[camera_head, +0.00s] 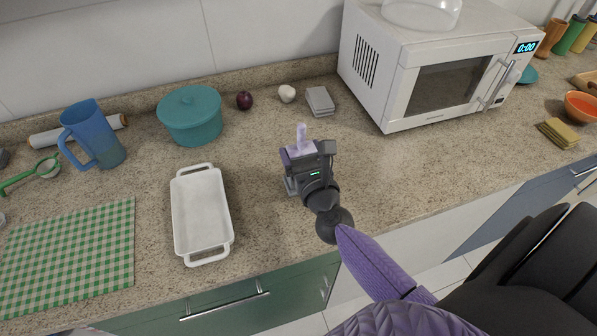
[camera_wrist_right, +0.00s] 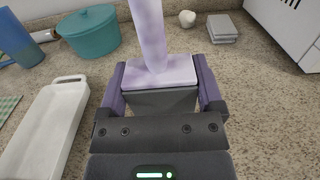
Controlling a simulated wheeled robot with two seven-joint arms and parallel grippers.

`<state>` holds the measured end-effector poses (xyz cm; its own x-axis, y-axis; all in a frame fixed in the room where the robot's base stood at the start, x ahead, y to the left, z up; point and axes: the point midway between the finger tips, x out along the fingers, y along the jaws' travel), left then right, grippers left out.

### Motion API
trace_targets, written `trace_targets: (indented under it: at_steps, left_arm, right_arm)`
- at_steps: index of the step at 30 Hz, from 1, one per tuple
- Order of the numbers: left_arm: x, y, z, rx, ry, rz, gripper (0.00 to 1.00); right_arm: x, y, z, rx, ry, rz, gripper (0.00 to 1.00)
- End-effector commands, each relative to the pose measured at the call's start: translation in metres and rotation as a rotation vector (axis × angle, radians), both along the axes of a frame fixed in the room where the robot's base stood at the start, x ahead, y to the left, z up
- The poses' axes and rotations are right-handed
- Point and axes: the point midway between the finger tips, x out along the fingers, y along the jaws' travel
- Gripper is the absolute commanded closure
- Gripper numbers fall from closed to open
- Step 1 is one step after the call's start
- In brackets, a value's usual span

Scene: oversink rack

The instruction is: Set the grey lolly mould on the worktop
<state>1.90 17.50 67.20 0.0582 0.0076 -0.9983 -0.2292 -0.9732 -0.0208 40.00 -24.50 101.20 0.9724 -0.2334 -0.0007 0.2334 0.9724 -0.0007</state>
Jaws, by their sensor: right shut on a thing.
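My right gripper (camera_head: 302,152) is shut on the grey lolly mould, over the worktop (camera_head: 262,165) between the white baking dish and the microwave. In the right wrist view, the mould's pale lavender top (camera_wrist_right: 162,72) and upright stick show between the fingers of the gripper (camera_wrist_right: 160,88), above a grey body. The pale stick (camera_head: 301,132) also rises above the gripper in the head view. A small grey part shows below the fingers. Whether the mould touches the worktop I cannot tell. My left gripper is not in view.
The white baking dish (camera_head: 201,208) stands to the left, with a green checked cloth (camera_head: 70,258) beyond it. A teal pot (camera_head: 190,116), onion (camera_head: 244,100), garlic (camera_head: 287,93) and grey block (camera_head: 320,101) stand behind. The microwave (camera_head: 425,75) is at the right. Worktop between is bare.

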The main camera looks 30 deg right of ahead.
Motion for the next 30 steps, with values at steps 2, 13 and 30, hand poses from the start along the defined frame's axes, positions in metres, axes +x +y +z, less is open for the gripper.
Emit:
trace_targets:
  at_steps: [2,13,30]
  left_arm:
    - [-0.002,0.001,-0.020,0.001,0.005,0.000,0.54]
    - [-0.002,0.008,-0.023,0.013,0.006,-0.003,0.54]
    - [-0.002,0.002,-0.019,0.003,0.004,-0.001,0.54]
  right_arm:
    - [0.000,0.000,-0.024,-0.002,0.003,0.000,1.00]
    - [0.000,0.000,-0.028,0.000,0.000,-0.001,1.00]
    - [-0.035,0.008,-0.025,0.001,0.004,0.001,0.00]
